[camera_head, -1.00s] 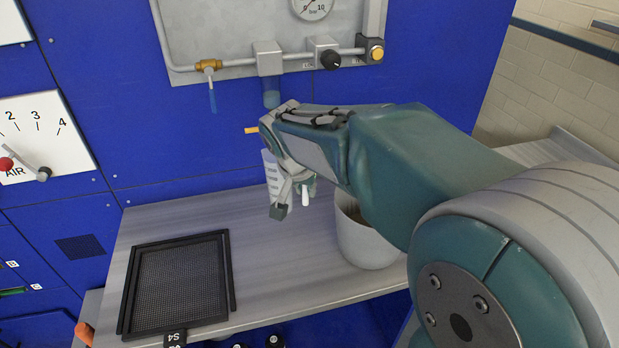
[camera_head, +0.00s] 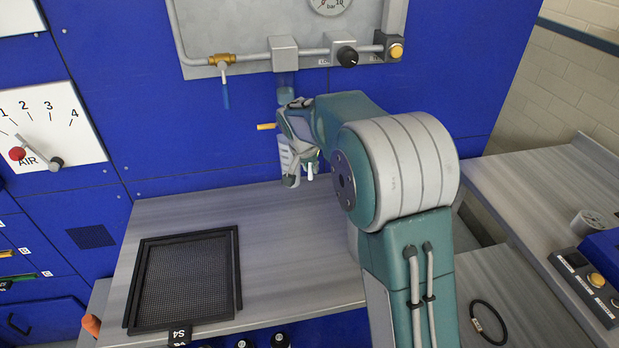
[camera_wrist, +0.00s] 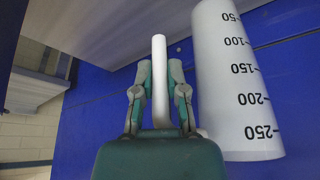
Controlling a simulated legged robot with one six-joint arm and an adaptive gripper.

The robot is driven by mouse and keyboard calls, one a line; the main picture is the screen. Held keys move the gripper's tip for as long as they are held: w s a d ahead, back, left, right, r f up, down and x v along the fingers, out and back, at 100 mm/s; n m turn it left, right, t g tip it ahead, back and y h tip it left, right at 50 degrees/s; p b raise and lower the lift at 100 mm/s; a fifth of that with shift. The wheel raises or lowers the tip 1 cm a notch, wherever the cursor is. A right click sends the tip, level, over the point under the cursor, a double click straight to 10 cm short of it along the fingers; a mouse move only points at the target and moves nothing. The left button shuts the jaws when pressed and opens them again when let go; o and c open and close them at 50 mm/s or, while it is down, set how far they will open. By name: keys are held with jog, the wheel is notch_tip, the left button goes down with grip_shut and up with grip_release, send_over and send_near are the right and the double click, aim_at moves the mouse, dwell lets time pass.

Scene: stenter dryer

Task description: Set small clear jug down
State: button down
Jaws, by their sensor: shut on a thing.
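The small clear jug (camera_wrist: 235,90) looks whitish and fills the right of the wrist view, with black marks from 50 to 250. The wrist view has the bench at its top, and the jug's narrow 50 end points that way. My gripper (camera_wrist: 160,80) is shut on the jug's white handle (camera_wrist: 160,95), with one finger on each side. In the head view the jug (camera_head: 286,158) appears upright at the back of the grey bench (camera_head: 290,220), partly hidden by my gripper (camera_head: 308,168). I cannot tell whether its base touches the bench.
A black mesh-filled frame (camera_head: 185,280) lies on the bench's left. A pipe with a blue-handled valve (camera_head: 224,85) and an outlet (camera_head: 286,90) is above. Bench space between the frame and my arm is clear.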

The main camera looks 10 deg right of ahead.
jog(key=shift+a+x, duration=0.2)
jog(key=shift+x, duration=0.8)
jog(key=shift+a+x, duration=0.25)
jog(key=shift+x, duration=0.8)
jog(key=shift+a+x, duration=0.2)
jog(key=shift+x, duration=0.8)
jog(key=shift+w+f, duration=0.15)
jog(key=c, duration=0.7)
grip_release()
jog(key=shift+a, duration=0.15)
